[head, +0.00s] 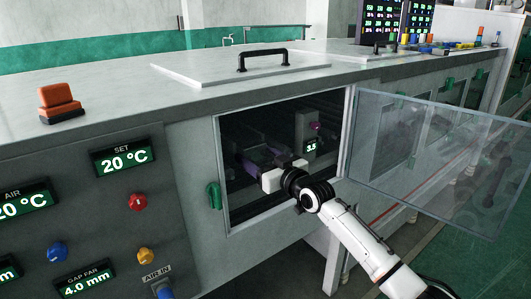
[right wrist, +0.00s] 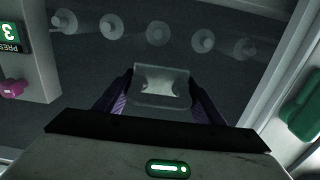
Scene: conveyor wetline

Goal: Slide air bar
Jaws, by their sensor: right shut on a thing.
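My right gripper (head: 258,162) reaches through the open front window of the machine, its purple-sided fingers inside the dark chamber. In the right wrist view the fingers (right wrist: 162,95) are shut on a pale grey block (right wrist: 160,84), which appears to be the grip of the air bar. The rest of the bar is dark or hidden by the gripper. A display reading 3.5 (head: 311,147) stands on a post to the right of the gripper, with a purple knob (head: 316,127) beside it. My left gripper is not in view.
The clear door (head: 440,150) stands open to the right, near my right arm. Several round nozzles (right wrist: 157,33) line the chamber beyond the fingers. A green latch (head: 213,196) sits left of the opening.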

